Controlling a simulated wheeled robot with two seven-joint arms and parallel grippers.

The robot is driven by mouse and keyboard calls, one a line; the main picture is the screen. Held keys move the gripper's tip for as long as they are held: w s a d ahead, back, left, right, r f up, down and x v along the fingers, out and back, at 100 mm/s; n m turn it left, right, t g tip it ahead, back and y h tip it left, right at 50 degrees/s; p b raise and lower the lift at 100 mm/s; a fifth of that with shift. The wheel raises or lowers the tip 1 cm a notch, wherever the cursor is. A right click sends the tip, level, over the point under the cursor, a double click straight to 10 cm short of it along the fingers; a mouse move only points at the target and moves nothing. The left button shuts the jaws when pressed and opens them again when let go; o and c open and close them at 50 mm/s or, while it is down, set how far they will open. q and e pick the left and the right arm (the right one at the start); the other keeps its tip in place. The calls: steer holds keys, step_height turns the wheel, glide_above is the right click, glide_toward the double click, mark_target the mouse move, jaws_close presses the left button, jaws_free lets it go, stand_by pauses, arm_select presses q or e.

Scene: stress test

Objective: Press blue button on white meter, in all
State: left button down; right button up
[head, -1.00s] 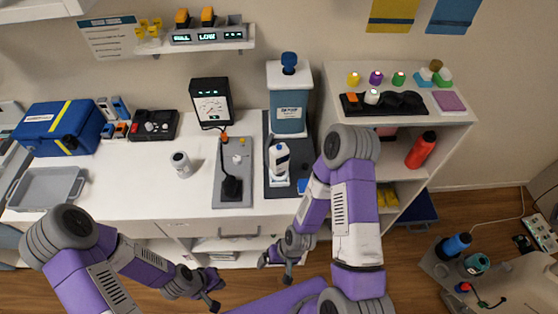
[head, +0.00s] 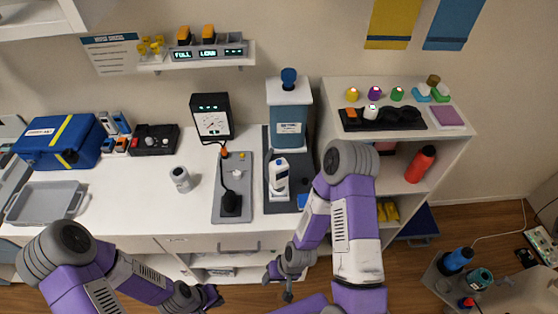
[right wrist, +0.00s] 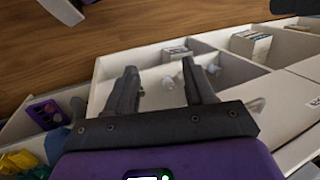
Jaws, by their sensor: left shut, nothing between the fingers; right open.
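A white handheld device (head: 278,175) with a dark patch on its face, possibly the white meter, stands on a dark mat (head: 282,206) at the front of the counter. Its blue button cannot be made out. A small blue thing (head: 303,201) lies right of it, partly behind my right arm. My left gripper (head: 211,297) is shut and empty, low in front of the counter. My right gripper (head: 279,284) is open and empty, below the counter's front edge; its spread fingers show in the right wrist view (right wrist: 162,82).
A grey plate (head: 231,208) with a black plug and cable lies left of the mat. A white cylinder (head: 180,179) stands on the counter. A blue-topped dispenser (head: 288,118) is behind the mat. A shelf unit (head: 455,128) stands right. Bare counter (head: 120,200) lies at left.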

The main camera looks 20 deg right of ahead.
jaws_close()
stand_by(1.3)
